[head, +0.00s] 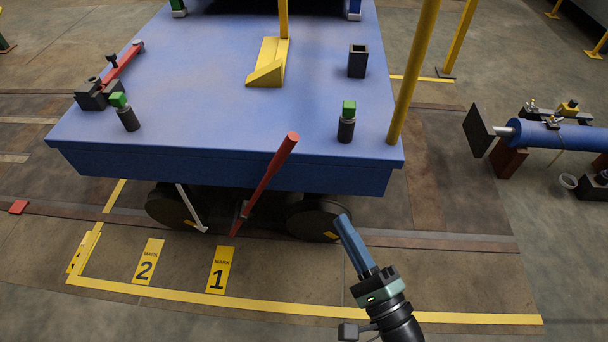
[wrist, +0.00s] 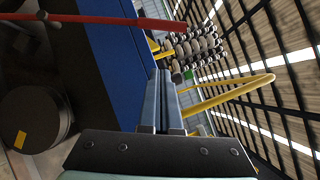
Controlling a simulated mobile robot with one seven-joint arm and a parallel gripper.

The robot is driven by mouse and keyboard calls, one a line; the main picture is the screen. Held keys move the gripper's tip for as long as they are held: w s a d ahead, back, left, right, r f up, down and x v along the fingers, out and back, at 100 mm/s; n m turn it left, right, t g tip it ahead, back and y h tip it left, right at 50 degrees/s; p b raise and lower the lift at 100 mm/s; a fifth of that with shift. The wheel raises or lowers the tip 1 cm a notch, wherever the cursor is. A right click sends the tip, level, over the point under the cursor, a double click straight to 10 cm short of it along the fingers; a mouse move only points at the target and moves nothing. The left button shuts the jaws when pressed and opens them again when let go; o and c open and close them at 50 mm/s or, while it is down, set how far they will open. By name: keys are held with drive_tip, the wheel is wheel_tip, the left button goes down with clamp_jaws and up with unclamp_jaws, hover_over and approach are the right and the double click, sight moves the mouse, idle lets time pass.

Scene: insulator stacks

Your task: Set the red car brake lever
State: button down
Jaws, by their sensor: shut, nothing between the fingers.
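The red brake lever (head: 267,180) is a long bar on the near side of the blue car (head: 230,165). It leans up to the right, from a pivot low between the wheels to a tip above the deck edge. My gripper (head: 344,222) is shut and empty, to the right of the lever and apart from it, in front of the right wheel (head: 315,217). In the wrist view the lever (wrist: 100,20) crosses the top of the picture, beyond the shut fingers (wrist: 163,82).
A yellow post (head: 413,75) stands at the deck's right corner. A white rod (head: 190,207) hangs by the left wheel. Yellow plates marked 1 (head: 220,270) and 2 (head: 148,261) lie on the floor. A blue cylinder (head: 555,134) lies at right. The near floor is clear.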

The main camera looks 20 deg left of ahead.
idle(0.3)
drive_tip(key=s+a+r+b+x, duration=0.1)
drive_tip(key=b+x, duration=0.3)
drive_tip(key=x, duration=0.9)
drive_tip(key=shift+s+a, duration=0.35)
drive_tip(key=shift+s, duration=0.3)
drive_tip(key=shift+r, duration=0.1)
